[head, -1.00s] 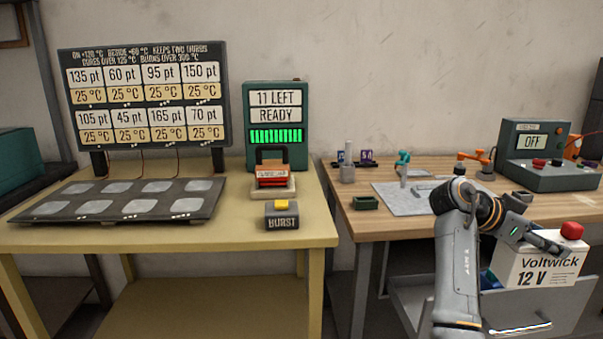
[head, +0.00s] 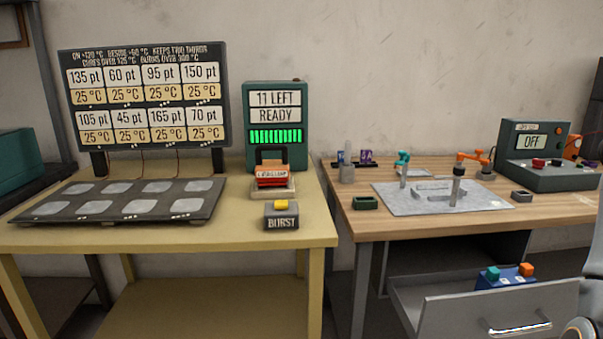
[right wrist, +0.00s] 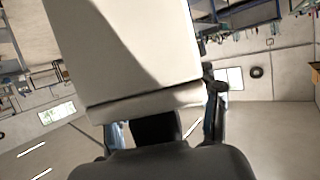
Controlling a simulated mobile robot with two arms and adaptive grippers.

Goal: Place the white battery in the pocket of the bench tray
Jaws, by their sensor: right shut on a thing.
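The white battery (right wrist: 125,45) fills the upper middle of the right wrist view as a large pale block. My right gripper (right wrist: 165,122) is shut on it, with a dark finger on either side of its lower end. Neither the battery nor the right gripper shows in the head view now; only a piece of my arm shows at the right edge. A flat light-grey tray (head: 388,198) lies on the wooden bench, with low raised grey parts on it. I cannot clearly make out its pocket. My left gripper is not in view.
An open grey drawer (head: 470,312) under the bench holds a blue block (head: 508,280) with teal and orange tops. A green bin (head: 365,203), a dark bin (head: 522,196) and the OFF console (head: 550,178) flank the tray. A yellow table (head: 270,240) stands at left.

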